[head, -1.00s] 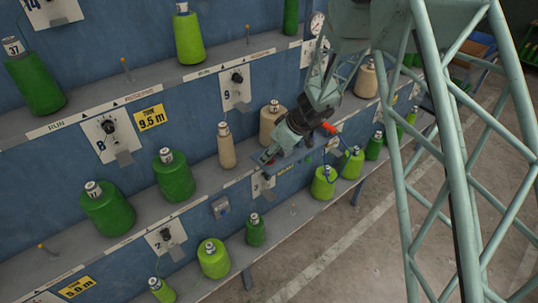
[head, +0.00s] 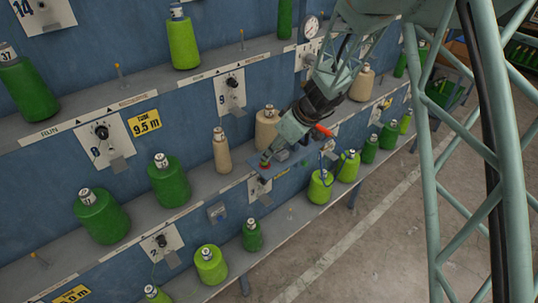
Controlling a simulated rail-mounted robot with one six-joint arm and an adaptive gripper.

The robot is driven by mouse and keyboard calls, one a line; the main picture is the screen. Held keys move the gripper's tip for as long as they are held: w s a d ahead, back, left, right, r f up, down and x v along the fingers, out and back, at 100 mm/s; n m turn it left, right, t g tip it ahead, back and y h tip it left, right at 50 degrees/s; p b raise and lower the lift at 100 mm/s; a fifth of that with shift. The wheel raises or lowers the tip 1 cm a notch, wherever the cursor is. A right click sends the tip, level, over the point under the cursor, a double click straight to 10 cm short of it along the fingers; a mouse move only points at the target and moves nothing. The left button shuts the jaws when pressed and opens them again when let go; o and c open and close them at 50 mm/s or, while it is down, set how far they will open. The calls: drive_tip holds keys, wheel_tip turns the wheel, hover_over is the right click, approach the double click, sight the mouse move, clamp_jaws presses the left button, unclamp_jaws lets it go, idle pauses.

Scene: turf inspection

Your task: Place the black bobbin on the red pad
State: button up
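My gripper (head: 274,150) is at the end of my arm, in front of the middle shelf, just right of the tan bobbins. Its fingers are small and partly hidden by its own body, so I cannot tell whether they are open or shut. I cannot make out a black bobbin anywhere in view, nor whether one is at the gripper.
Tan bobbins (head: 221,150) and dark green bobbins (head: 169,180) stand along the middle shelf. Light green bobbins (head: 210,265) stand on the lower shelf and to the right (head: 320,187). Numbered switch panels (head: 105,140) line the blue wall. Open floor (head: 370,260) lies at lower right.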

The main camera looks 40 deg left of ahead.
drive_tip(key=v, duration=0.5)
drive_tip(key=shift+b, duration=0.3)
drive_tip(key=shift+r, duration=0.1)
idle(0.6)
